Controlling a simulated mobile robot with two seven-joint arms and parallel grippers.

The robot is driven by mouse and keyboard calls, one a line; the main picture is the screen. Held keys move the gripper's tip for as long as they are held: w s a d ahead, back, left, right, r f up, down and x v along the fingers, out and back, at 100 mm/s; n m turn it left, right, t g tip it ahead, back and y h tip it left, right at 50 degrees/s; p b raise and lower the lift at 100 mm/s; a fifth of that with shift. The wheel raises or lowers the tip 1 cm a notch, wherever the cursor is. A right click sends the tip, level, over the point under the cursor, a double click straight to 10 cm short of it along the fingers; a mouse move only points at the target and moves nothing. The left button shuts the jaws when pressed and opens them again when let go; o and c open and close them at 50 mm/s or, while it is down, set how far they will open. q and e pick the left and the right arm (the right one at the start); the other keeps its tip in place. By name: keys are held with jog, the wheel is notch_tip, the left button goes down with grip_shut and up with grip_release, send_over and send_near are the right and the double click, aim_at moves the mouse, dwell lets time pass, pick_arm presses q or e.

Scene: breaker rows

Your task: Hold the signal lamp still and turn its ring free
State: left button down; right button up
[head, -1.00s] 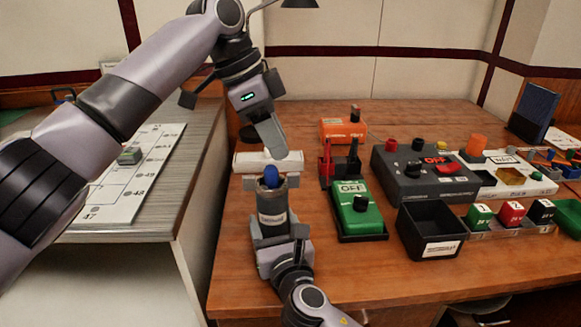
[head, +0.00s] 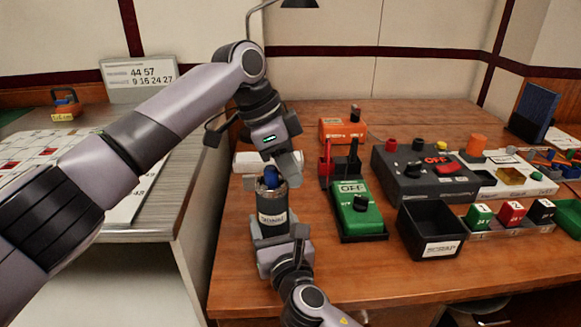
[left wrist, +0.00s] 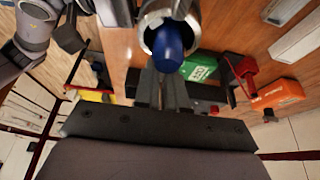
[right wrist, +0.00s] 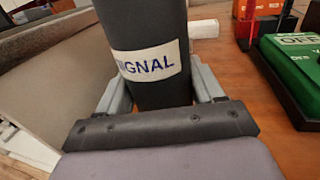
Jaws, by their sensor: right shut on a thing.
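The signal lamp (head: 271,203) stands upright, a dark cylinder with a metal ring (left wrist: 143,42) around a blue lens (head: 270,177) at its top. Its SIGNAL label (right wrist: 150,62) shows in the right wrist view. My right gripper (head: 272,238) is shut on the lower lamp body, one finger on each side. My left gripper (head: 288,163) is by the top of the lamp, tilted in from above. In the left wrist view its fingers (left wrist: 166,85) sit close together beside the ring and lens. Contact with the ring and the exact finger gap are unclear.
A green OFF box (head: 358,211) stands just right of the lamp, with a black scrap bin (head: 430,232) and dark switch box (head: 420,172) beyond. Red and black probes (head: 338,165) stand behind it. The front of the wooden table (head: 350,275) is clear.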

pick_arm(q)
jog(key=shift+w+n, duration=0.1)
jog(key=shift+n, duration=0.2)
pick_arm(e)
jog(key=shift+r, duration=0.1)
pick_arm(q)
jog(key=shift+w+a+r+n+t+y, duration=0.15)
jog(key=shift+w+n+t, duration=0.3)
jog(key=shift+n, duration=0.9)
jog(key=shift+w+a+f+n+t+y, duration=0.1)
jog(key=shift+w+a+n+t+y, duration=0.15)
jog(key=shift+n+t, duration=0.7)
jog(key=shift+w+a+r+n+t+y, duration=0.1)
jog(key=shift+w+n+t+y, duration=0.2)
jog(key=shift+n, duration=1.4)
jog(key=shift+w, duration=0.1)
jog(key=c, duration=1.2)
grip_release()
jog(key=v, duration=1.2)
jog(key=shift+w+a, duration=0.1)
